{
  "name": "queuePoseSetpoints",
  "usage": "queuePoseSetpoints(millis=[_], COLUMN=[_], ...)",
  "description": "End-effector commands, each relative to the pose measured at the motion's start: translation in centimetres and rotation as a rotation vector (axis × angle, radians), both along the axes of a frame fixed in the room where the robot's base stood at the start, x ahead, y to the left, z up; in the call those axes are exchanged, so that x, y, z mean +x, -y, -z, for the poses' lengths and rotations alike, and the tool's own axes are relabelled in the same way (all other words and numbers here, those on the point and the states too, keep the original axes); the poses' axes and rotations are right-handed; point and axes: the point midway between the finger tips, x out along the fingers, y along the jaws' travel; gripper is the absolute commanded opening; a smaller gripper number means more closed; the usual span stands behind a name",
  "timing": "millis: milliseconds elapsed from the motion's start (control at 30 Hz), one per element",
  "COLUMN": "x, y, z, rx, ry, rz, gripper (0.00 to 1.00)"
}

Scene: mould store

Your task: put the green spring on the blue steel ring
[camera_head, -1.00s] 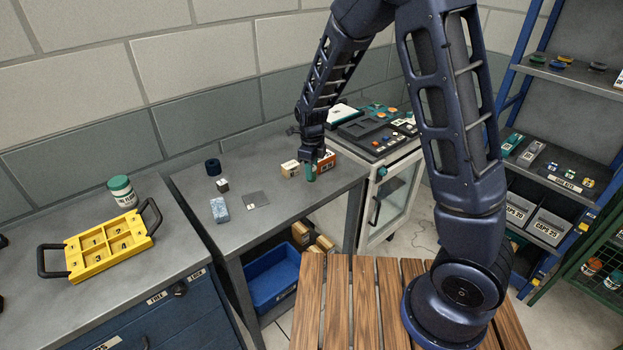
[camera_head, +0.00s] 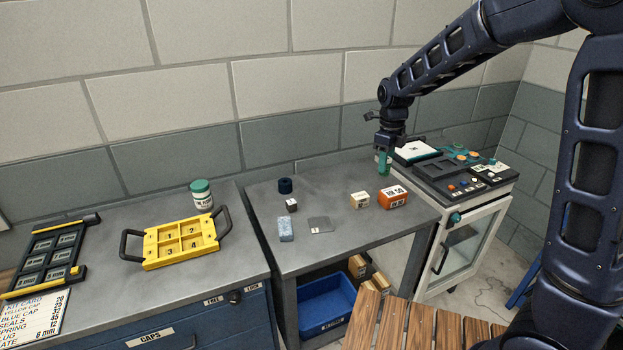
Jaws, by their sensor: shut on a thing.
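The green spring (camera_head: 384,166) is a small upright green cylinder in the head view. My gripper (camera_head: 384,153) is shut on its upper part and holds it above the right part of the grey table, over the area by the orange box. A dark blue ring (camera_head: 285,185), which looks like the blue steel ring, stands at the back left of the same table. Nothing is seen on top of it. My gripper is well to the right of the ring and apart from it.
On the table (camera_head: 345,235) are a small dark cube (camera_head: 291,205), a blue-white block (camera_head: 286,229), a flat grey plate (camera_head: 319,224), a cream box (camera_head: 360,200) and an orange box (camera_head: 393,197). The yellow tray (camera_head: 160,263) and green-lidded jar (camera_head: 202,196) stand further left.

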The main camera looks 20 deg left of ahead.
Motion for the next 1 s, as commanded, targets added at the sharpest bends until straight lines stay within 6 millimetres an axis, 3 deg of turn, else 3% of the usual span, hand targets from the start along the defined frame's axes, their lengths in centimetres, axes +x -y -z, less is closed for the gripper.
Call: queuePoseSetpoints(millis=[167,500,733,1000], x=[2.2,6.4,7.6,7.5], y=[-4.2,-15.6,-23.3,-31.8], z=[-1.0,-3.4,-4.2,-4.5], rx=[-0.004,-0.006,-0.005,-0.003], ry=[0.005,0.013,0.013,0.008], rz=[-0.012,-0.056,-0.095,-0.149], gripper=[0.07,0.07,0.07,0.07])
